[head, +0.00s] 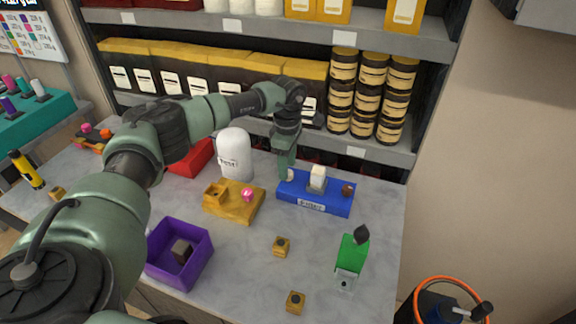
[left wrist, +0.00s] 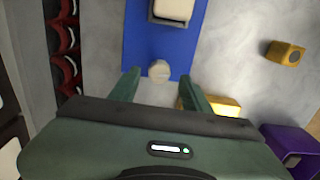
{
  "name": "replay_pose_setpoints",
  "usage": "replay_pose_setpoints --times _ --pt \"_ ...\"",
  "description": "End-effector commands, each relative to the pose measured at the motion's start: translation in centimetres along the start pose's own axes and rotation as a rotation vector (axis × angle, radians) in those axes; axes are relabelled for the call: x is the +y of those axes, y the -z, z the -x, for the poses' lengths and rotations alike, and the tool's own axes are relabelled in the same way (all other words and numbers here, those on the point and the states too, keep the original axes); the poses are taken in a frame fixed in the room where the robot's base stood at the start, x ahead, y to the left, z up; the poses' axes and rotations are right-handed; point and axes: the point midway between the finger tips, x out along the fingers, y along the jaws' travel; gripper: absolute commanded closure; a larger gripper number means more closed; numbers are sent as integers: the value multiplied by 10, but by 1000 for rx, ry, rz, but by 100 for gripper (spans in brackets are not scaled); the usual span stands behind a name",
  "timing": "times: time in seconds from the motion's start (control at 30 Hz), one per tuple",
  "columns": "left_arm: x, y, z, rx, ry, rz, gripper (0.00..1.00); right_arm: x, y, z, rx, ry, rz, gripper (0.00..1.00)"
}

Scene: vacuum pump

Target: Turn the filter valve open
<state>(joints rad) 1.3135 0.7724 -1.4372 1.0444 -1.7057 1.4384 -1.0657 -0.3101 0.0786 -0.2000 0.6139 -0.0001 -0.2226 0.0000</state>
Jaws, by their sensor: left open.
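The blue block (head: 325,207) with a white label, whose lettering is too small to read surely, lies at the back right of the table. It carries a white cube-like part (head: 318,177), a brown knob (head: 348,189) at its right end and a pale round knob (head: 290,175) at its left end. My left gripper (head: 286,168) points down at this left end. In the left wrist view, the open fingers (left wrist: 159,82) stand on either side of the pale knob (left wrist: 159,69), with gaps showing. Contact is not visible. My right gripper is out of view.
A white rounded canister (head: 234,153) and a yellow block (head: 236,208) with a pink knob stand left of the blue block. A purple bin (head: 180,272), small yellow cubes and a green device (head: 351,257) are nearer. Shelves (head: 270,40) rise behind.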

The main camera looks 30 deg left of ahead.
Motion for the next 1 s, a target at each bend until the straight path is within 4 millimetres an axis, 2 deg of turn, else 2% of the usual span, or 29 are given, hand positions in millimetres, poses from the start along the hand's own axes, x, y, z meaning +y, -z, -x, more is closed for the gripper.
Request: replay_pose_setpoints --times 0.2,0.43,0.47,0.6,0.63,1.0 --pt "0 0 -17 1 1 0 53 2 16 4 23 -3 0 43" --pt "0 0 -18 1 0 0 53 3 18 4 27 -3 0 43" --pt "0 0 -18 1 0 0 55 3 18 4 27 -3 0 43" --pt "0 0 -18 0 0 -1 94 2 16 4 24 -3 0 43" --pt "0 0 -18 0 0 -1 100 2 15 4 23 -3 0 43" --pt "0 0 -18 0 -1 41 100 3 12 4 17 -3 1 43"
